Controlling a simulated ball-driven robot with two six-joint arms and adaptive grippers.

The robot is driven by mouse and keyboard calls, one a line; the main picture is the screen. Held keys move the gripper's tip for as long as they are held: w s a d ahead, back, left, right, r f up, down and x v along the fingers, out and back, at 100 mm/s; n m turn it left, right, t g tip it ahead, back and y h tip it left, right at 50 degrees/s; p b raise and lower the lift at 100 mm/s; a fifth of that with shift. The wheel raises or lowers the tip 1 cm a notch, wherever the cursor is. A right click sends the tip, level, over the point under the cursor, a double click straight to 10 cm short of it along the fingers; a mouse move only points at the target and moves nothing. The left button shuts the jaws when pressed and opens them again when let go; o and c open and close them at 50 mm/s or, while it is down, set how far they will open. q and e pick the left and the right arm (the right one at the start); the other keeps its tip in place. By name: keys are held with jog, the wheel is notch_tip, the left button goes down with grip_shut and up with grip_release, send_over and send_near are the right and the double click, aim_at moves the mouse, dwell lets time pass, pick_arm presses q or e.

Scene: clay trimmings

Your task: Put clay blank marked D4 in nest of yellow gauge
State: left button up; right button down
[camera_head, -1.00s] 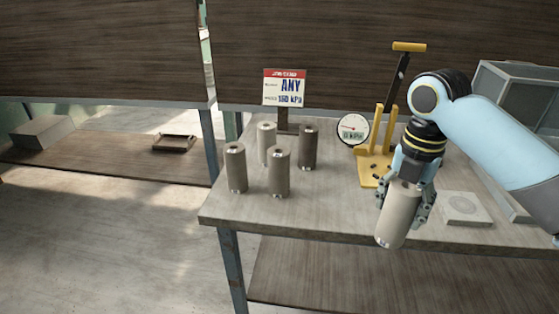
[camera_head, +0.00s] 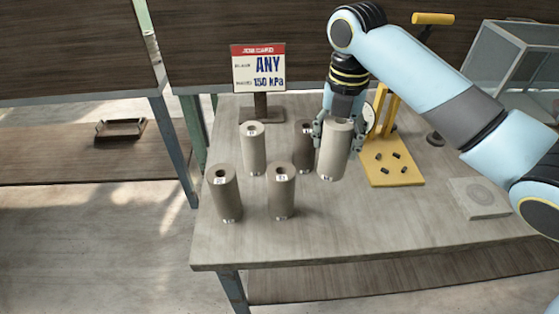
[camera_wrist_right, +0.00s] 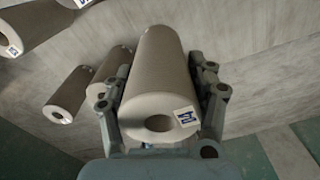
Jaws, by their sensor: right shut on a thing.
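My right gripper (camera_head: 337,132) is shut on a light grey-brown clay blank (camera_head: 334,156), held nearly upright above the table, left of the yellow gauge. In the right wrist view the held blank (camera_wrist_right: 158,68) has a hole in its end and a small blue mark, too unclear to read surely. The yellow gauge (camera_head: 408,178) has a flat base with several dark pegs, posts and a lever handle; its dial is mostly hidden behind my gripper and the held blank. My left gripper is out of view.
Several standing blanks, including one at front left (camera_head: 225,197), one at front middle (camera_head: 281,198) and a darker one (camera_head: 302,152), are close left of the held blank. A job card (camera_head: 258,68) reads ANY, 150 kPa. A square grey block (camera_head: 478,198) lies at right. The front table is clear.

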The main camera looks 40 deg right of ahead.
jog(key=w+a+f, duration=0.1)
jog(key=w+f, duration=0.2)
jog(key=w+a+f, duration=0.1)
jog(key=w+f, duration=0.2)
jog(key=w+a+f, duration=0.2)
jog(key=w+f, duration=0.1)
jog(key=shift+f+p, duration=0.15)
jog(key=shift+p, duration=0.15)
jog(key=shift+f, duration=0.35)
jog(key=c, duration=0.7)
grip_release()
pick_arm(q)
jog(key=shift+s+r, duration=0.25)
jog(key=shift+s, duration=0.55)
pick_arm(e)
jog(key=o, duration=0.3)
